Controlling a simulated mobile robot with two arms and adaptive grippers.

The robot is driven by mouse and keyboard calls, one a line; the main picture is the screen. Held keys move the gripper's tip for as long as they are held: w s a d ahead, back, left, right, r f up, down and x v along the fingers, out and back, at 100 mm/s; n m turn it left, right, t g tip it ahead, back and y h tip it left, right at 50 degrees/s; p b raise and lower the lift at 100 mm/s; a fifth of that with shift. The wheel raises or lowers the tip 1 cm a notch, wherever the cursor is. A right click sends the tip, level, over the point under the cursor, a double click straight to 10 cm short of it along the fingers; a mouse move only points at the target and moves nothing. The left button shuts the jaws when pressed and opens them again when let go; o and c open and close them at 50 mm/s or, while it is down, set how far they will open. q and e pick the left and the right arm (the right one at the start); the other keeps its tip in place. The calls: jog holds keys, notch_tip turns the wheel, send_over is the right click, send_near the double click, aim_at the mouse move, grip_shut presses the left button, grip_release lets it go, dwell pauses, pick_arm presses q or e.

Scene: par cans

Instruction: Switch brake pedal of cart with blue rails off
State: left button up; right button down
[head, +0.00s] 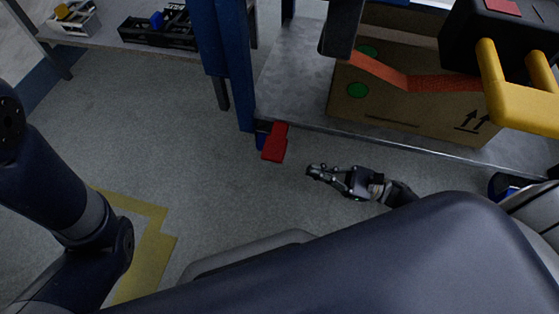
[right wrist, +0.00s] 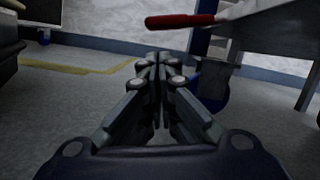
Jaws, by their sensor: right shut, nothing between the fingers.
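The cart with blue rails (head: 232,60) stands at the top middle of the head view. Its red brake pedal (head: 275,142) sticks out below the lower shelf's corner, by a blue caster. My right gripper (head: 314,172) is shut and empty, to the right of the pedal and apart from it. In the right wrist view the shut fingers (right wrist: 159,62) point forward, and the red pedal (right wrist: 180,20) shows above and slightly right of them. A blue caster (right wrist: 211,93) is right of the fingers. My left gripper is not in view; only the left arm shows.
A cardboard box (head: 415,105) with red tape sits on the cart's grey lower shelf (head: 290,72). A black and yellow item (head: 515,75) is above it at the right. A table with parts (head: 115,35) stands at the back left. The floor (head: 150,120) left of the pedal is clear.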

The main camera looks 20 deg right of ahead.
aim_at(275, 149)
dwell(0.3)
jog(key=b+x, duration=0.2)
jog(key=x, duration=0.8)
